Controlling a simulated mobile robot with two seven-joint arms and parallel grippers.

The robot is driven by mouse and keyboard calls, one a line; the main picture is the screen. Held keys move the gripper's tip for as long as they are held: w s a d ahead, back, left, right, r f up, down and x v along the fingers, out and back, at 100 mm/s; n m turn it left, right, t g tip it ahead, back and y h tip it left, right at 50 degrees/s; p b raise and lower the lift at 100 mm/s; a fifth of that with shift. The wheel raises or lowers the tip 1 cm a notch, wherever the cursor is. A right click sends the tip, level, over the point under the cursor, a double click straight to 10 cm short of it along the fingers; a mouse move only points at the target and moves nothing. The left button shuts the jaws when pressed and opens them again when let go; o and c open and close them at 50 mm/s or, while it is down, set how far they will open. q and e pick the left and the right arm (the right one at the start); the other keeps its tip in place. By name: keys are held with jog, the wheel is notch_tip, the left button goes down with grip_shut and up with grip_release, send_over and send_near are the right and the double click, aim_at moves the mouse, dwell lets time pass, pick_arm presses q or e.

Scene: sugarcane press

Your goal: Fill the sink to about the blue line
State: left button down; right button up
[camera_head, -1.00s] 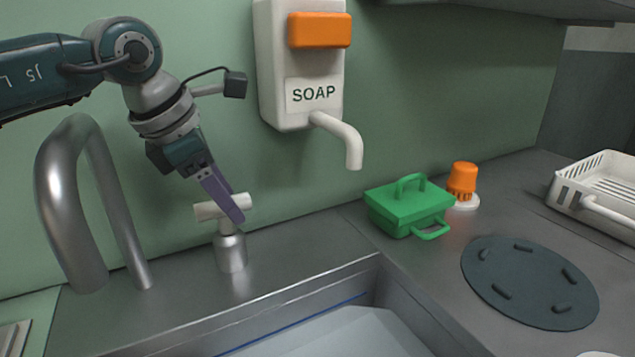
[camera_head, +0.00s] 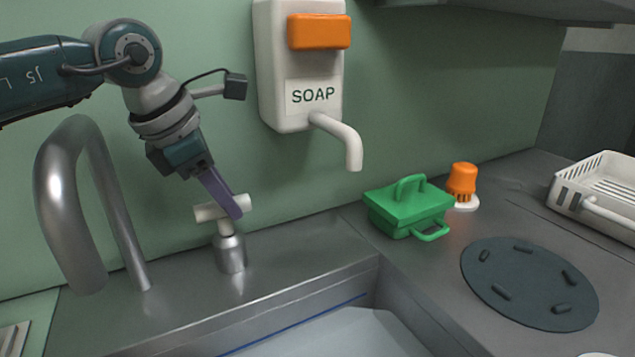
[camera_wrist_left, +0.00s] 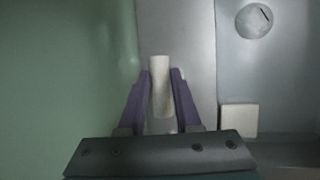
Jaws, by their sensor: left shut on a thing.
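The sink (camera_head: 405,308) is a steel basin at the bottom of the head view. A blue line (camera_head: 300,322) runs along its inner wall. A pale flat surface shows low in the basin; I cannot tell whether it is water. The curved steel faucet (camera_head: 72,215) stands at the left. The white tap handle (camera_head: 207,212) sits on a steel base (camera_head: 230,252) behind the sink. My left gripper (camera_head: 236,208) is shut on this handle. In the left wrist view, the handle (camera_wrist_left: 160,88) lies between the purple fingers. My right gripper is not in view.
A soap dispenser (camera_head: 297,65) hangs on the wall above. A green box (camera_head: 408,208), an orange-topped piece (camera_head: 462,182), a dark round mat (camera_head: 528,283) and a white rack (camera_head: 600,185) stand on the counter at the right. A small white block (camera_wrist_left: 238,120) shows in the wrist view.

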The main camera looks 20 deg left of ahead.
pick_arm(q)
jog(key=shift+r+n, duration=0.1)
jog(key=shift+n, duration=0.3)
jog(key=shift+n+y+p, duration=0.5)
jog(key=shift+n+p, duration=0.05)
jog(key=shift+n, duration=0.45)
jog(key=shift+w+n+y, duration=0.15)
jog(key=shift+n+y, duration=0.55)
jog(key=shift+n, duration=0.9)
jog(key=shift+a, duration=0.1)
jog(key=c, duration=0.6)
grip_release()
